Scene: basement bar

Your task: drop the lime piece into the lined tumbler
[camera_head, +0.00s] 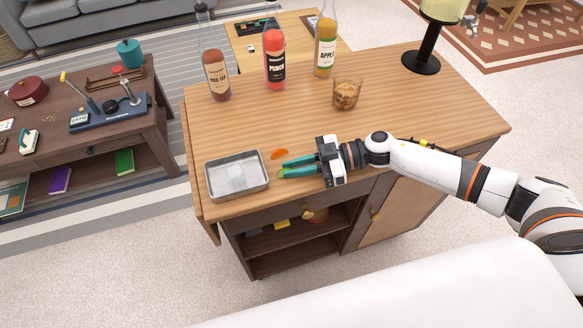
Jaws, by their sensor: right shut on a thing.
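My right gripper (281,168) reaches in from the right, low over the front of the wooden bar top. Its teal fingers are shut on a small green lime piece (282,173) at the fingertips, which partly hide it. The glass tumbler (346,95) stands upright behind and to the right of the gripper, with brownish contents; its lines are too small to make out. My left gripper is not in view.
A metal tray (237,176) sits just left of the fingertips. An orange slice (280,154) lies behind them. An iced tea bottle (216,75), a punch bottle (275,60) and an apple bottle (325,45) stand behind. The counter (420,110) right of the tumbler is clear.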

